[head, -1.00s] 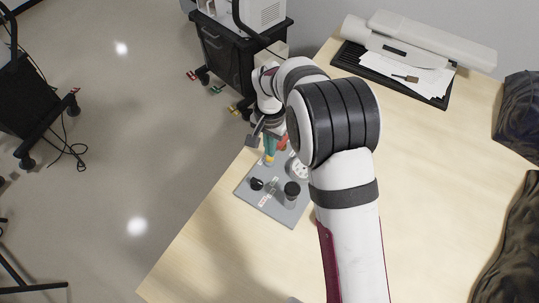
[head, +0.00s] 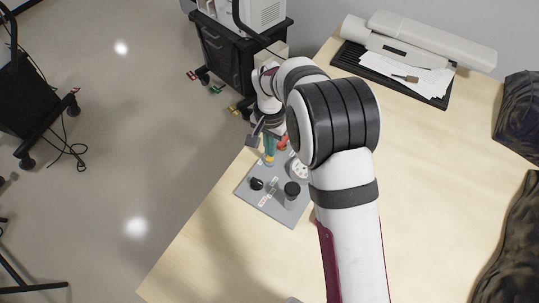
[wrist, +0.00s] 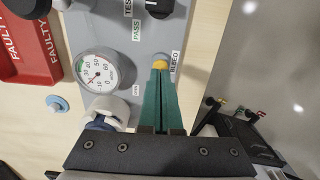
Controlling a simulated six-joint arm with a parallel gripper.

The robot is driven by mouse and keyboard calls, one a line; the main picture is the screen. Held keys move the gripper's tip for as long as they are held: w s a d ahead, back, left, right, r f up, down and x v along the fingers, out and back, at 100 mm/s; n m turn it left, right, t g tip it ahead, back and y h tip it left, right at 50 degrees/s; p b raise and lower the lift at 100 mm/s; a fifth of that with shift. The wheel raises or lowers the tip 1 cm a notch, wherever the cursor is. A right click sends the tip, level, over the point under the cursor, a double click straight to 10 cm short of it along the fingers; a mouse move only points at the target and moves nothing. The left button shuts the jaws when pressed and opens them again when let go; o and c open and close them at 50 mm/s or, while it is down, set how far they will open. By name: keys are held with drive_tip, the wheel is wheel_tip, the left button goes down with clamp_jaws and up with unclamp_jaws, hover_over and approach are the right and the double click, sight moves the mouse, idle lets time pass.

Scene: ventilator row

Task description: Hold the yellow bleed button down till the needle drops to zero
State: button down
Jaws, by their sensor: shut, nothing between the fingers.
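The yellow bleed button (wrist: 160,65) sits on a grey panel (wrist: 110,32), beside a BLEED label. My gripper (wrist: 160,73) has its two green fingers together with nothing between them. Their tips overlap the button's near edge in the wrist view; I cannot tell whether they press it. The round white gauge (wrist: 97,69) is left of the fingers. Its needle seems to point toward the lower left, but the exact reading is too small to tell. In the head view my gripper (head: 269,153) is at the panel's far end, partly hidden by my arm.
A black knob (wrist: 159,8) is on the panel beyond the button. A white fitting (wrist: 108,112) stands close left of my fingers. A red tray marked FAULTY (wrist: 28,65) and a blue knob (wrist: 57,104) lie further left.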

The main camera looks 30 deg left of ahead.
drive_tip(key=shift+f, duration=1.05)
drive_tip(key=shift+r, duration=0.15)
idle(1.1)
drive_tip(key=shift+r, duration=2.9)
drive_tip(key=shift+d, duration=0.1)
drive_tip(key=s+d+r+m, duration=0.1)
drive_tip(key=s+d+r, duration=0.1)
drive_tip(key=d+r, duration=0.35)
drive_tip(key=s+d+r+m+y, duration=0.1)
drive_tip(key=s+d+r, duration=0.2)
drive_tip(key=d, duration=0.6)
drive_tip(key=s+d+r+m, duration=0.1)
drive_tip(key=s+d+r, duration=0.1)
drive_tip(key=d+r, duration=0.35)
drive_tip(key=s+d+f+m, duration=0.2)
drive_tip(key=s+d, duration=0.6)
drive_tip(key=s, duration=0.6)
drive_tip(key=shift+d+f+m+y, duration=0.2)
drive_tip(key=shift+d+m+y, duration=0.1)
drive_tip(key=shift+d+y, duration=0.1)
